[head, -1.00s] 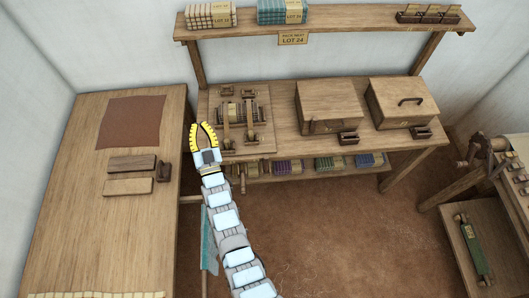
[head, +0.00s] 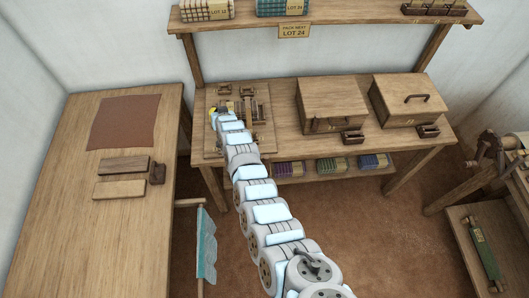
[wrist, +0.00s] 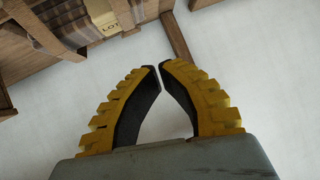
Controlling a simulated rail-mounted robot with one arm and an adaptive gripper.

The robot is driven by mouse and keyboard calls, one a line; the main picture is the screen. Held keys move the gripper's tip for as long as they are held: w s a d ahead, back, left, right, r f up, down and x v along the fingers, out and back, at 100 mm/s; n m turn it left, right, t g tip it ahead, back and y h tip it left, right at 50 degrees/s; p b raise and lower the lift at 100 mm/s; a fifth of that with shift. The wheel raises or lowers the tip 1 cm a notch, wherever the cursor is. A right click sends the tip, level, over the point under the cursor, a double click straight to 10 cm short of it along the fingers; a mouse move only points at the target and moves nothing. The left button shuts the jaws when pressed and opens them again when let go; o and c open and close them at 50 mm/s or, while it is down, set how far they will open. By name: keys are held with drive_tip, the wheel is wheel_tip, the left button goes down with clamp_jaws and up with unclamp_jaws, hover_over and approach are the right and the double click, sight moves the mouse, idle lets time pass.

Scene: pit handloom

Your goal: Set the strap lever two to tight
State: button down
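The wooden strap board (head: 265,142) lies at the left end of the back bench, with small wooden blocks along its back edge. The right upright strap piece (head: 249,108) shows in the head view; my arm covers the left one and much of the bundle between them. I cannot tell which piece is lever two or how it is set. My gripper (head: 213,112) is over the board's left side, mostly hidden behind my arm. In the wrist view its yellow fingers (wrist: 159,66) nearly meet at the tips, with nothing between them.
Two lidded wooden boxes (head: 335,100) (head: 405,98) stand right of the board. The upper shelf (head: 345,20) above holds cloth bundles (head: 205,9). A side table (head: 60,220) is at the left, a loom frame (head: 500,150) at the right. Open floor (head: 370,240) lies in front.

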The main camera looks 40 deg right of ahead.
drive_tip(key=s+d+f+g+y+b, duration=0.1)
drive_tip(key=s+d+f+g, duration=0.1)
drive_tip(key=s, duration=0.3)
drive_tip(key=s+d+f+g+y+b, duration=0.1)
drive_tip(key=s+d+f+g+b, duration=0.1)
drive_tip(key=s+d+g, duration=0.2)
drive_tip(key=s+d+f+n+g+b, duration=0.1)
drive_tip(key=s+d+f+g+b, duration=0.1)
drive_tip(key=s, duration=0.5)
drive_tip(key=shift+s+d+g+y, duration=0.3)
drive_tip(key=shift+d+g+y, duration=0.15)
drive_tip(key=shift+d, duration=0.25)
drive_tip(key=shift+f, duration=0.15)
